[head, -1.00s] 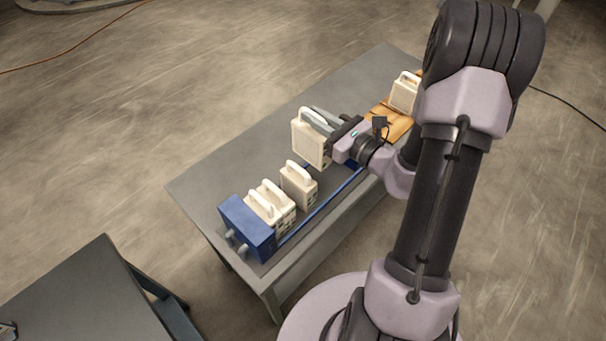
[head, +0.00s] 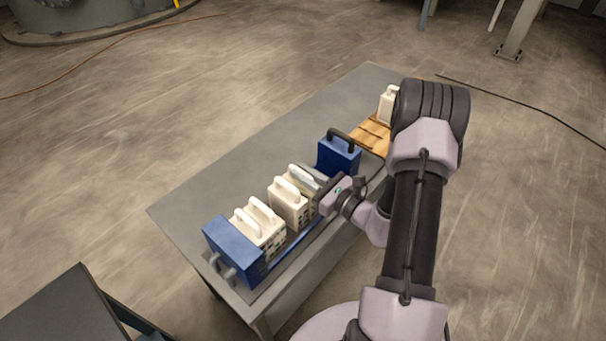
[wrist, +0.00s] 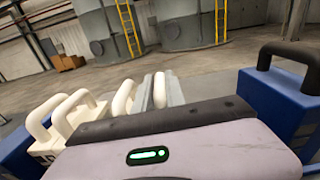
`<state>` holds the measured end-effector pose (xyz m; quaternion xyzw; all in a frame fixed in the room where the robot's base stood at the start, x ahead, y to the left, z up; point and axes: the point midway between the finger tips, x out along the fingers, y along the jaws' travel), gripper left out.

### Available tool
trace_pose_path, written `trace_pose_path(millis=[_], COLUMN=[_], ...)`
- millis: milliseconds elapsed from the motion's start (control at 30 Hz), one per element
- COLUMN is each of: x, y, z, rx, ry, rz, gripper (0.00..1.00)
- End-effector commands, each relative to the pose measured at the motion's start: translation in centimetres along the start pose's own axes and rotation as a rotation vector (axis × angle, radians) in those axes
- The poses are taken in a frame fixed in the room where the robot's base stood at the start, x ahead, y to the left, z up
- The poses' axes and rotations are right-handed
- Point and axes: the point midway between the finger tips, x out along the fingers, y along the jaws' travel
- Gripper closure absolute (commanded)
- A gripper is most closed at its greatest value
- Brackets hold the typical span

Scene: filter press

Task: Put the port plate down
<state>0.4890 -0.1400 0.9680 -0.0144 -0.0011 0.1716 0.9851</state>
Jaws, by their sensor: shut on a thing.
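The port plate (head: 298,172), cream with a loop handle, is in the row of plates in the press. My gripper (head: 314,176) is shut on its handle, which also shows between the grey fingers in the wrist view (wrist: 160,91). Much of its body is hidden by my gripper and the neighbouring plate. It looks upright and low in the row; I cannot tell whether it bears on the rails. A cream plate (head: 288,208) stands just to its left, and more cream plates (head: 254,233) stand further left.
A blue end block (head: 231,250) closes the row at the left. A blue block with a black handle (head: 338,156) stands to the right, with a gap. Another cream plate (head: 387,106) stands on a wooden board (head: 370,137). The grey table (head: 215,176) is clear behind the row.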

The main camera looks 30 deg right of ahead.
Motion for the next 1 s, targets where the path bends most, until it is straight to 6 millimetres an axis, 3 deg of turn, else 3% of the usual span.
trace_pose_path(millis=[67,100,200,567,1000], x=[0.0,0.0,0.0,-0.2,-10.2], y=[0.0,0.0,0.0,-0.1,-0.2], z=[-0.4,-0.3,-0.2,0.2,0.2], rx=[0.000,0.000,0.000,0.001,0.001], ry=[0.000,0.000,0.000,0.001,0.001], rz=[0.000,0.000,0.000,-0.001,-0.006], gripper=[1.00,0.79,0.63,0.63,0.63])
